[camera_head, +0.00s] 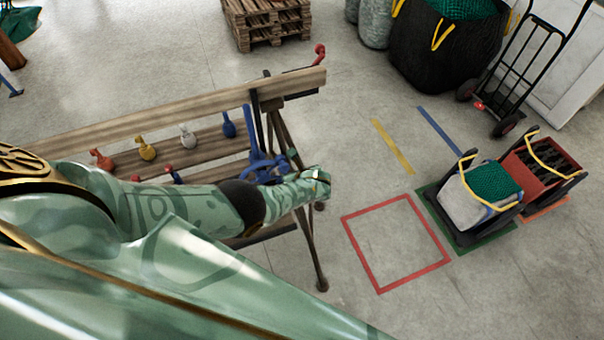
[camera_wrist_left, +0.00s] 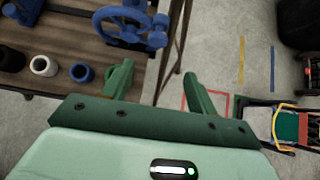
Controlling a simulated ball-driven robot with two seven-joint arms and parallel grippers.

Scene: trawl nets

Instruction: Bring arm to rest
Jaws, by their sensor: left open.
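My left arm reaches in from the left in the head view, over a wooden workbench (camera_head: 80,135). My left gripper (camera_head: 322,178) is at the bench's right end, beside a blue vise-like part with a handwheel (camera_head: 265,168). In the left wrist view, the two green fingers of the left gripper (camera_wrist_left: 158,78) stand apart with nothing between them. The blue handwheel (camera_wrist_left: 128,24) is just beyond the left finger there, and the floor shows past the fingertips. My right gripper is in neither view.
Orange, yellow, white and blue bottle-like items (camera_head: 146,149) stand on the bench. A red floor square (camera_head: 380,290) lies empty to the right. Beside it are a cart with a grey sack (camera_head: 475,200) and a red crate (camera_head: 535,178). Pallets (camera_head: 268,22) and a black bag (camera_head: 430,55) stand behind.

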